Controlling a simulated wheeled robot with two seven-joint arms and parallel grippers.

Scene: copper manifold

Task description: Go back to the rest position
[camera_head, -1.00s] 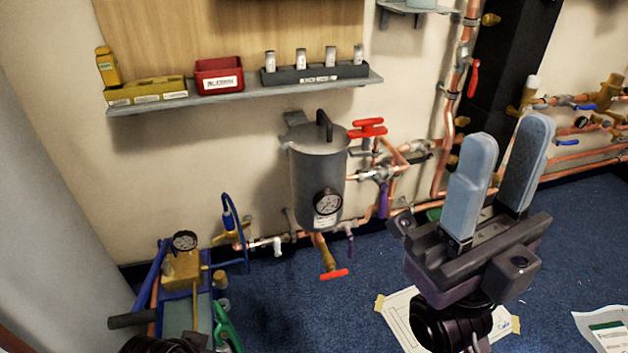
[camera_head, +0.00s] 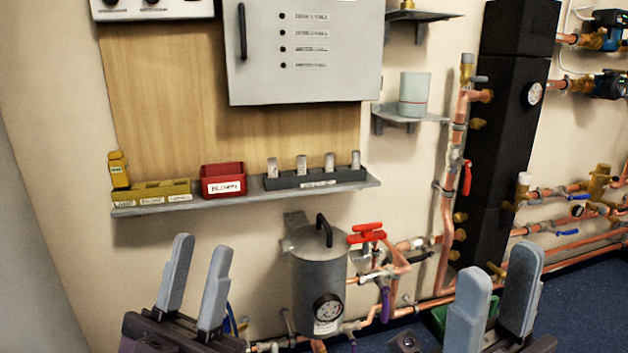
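My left gripper (camera_head: 194,286) is at the lower left, with its two grey fingers pointing up and apart, and nothing between them. My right gripper (camera_head: 494,306) is at the lower right, also with its fingers apart and empty. Both stand in front of the wall pipework in the picture. A grey cylindrical vessel (camera_head: 317,270) with a black handle and a gauge is between the two grippers in the picture. The lower parts of both grippers are cut off by the bottom edge.
A grey shelf (camera_head: 245,196) holds a yellow bottle (camera_head: 119,170), a yellow tray (camera_head: 152,194), a red bin (camera_head: 223,180) and a dark rack (camera_head: 316,179) with several metal pieces. Copper pipes (camera_head: 448,205) and a black column (camera_head: 506,140) stand right. Blue floor (camera_head: 580,300) shows bare at lower right.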

